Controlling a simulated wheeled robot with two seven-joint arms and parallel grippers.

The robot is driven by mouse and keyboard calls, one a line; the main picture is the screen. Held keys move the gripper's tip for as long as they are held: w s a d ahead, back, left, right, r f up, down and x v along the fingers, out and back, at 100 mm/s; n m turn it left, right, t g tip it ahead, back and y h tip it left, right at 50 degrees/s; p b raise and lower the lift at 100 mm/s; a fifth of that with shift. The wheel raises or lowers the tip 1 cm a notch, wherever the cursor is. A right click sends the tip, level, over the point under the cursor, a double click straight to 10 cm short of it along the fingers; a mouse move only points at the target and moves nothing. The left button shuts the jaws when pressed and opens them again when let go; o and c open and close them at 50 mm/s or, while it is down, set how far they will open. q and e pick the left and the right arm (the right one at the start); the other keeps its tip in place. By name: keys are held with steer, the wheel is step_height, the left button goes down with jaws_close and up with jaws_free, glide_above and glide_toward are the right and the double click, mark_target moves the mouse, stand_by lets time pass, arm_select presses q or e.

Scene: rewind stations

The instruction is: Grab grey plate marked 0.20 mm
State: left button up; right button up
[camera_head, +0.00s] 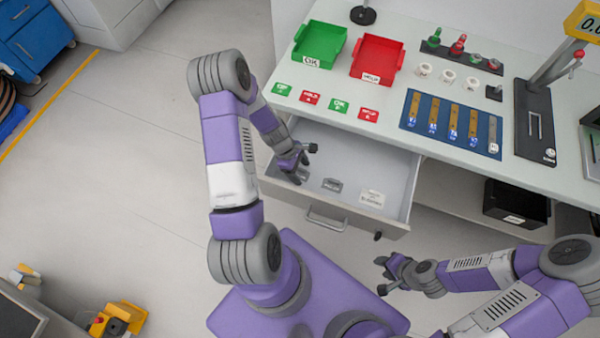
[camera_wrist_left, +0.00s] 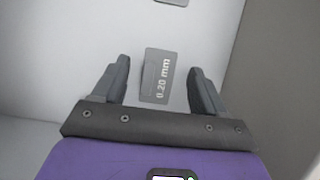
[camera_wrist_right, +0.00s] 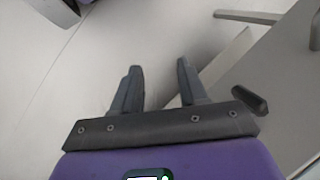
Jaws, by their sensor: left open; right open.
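The grey plate marked 0.20 mm (camera_wrist_left: 158,76) lies flat on the drawer floor in the left wrist view. My left gripper (camera_wrist_left: 160,85) is open, with one finger on each side of the plate and a gap to each. In the head view my left gripper (camera_head: 293,175) is down inside the open drawer (camera_head: 345,152) at its left end and hides most of that plate. My right gripper (camera_head: 383,273) is open and empty in front of the drawer; it also shows in the right wrist view (camera_wrist_right: 158,80).
Another grey plate (camera_head: 332,185) and a pale labelled piece (camera_head: 372,198) lie farther right in the drawer. The drawer walls stand close around my left gripper. Above is the bench (camera_head: 460,150) with a green bin (camera_head: 319,45), a red bin (camera_head: 377,60) and a blue mat (camera_head: 420,112).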

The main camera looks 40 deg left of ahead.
arm_select(q)
steer(key=shift+f, duration=0.15)
steer(key=c, duration=1.1)
